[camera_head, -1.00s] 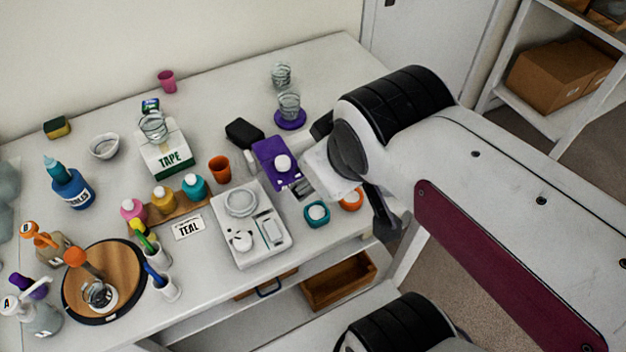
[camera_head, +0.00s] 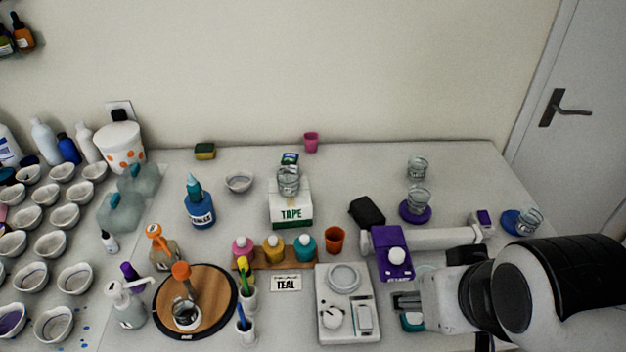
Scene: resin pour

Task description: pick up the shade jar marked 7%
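No 7% mark is legible on any jar. Three small jars, a pink one (camera_head: 243,248), a yellow one (camera_head: 274,249) and a teal one (camera_head: 305,248), stand in a row on a wooden strip (camera_head: 258,263) behind a card reading TEAL (camera_head: 286,283). My gripper (camera_head: 402,303) is to the right of them, beyond the white scale, just in front of the purple device. It partly covers a teal-rimmed item (camera_head: 411,322) below it. Its fingers are small and dark here, and I cannot tell their opening or whether anything is between them.
A white scale (camera_head: 347,335) lies between my gripper and the jars. The purple device (camera_head: 393,262) and an orange cup (camera_head: 334,240) are close by.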

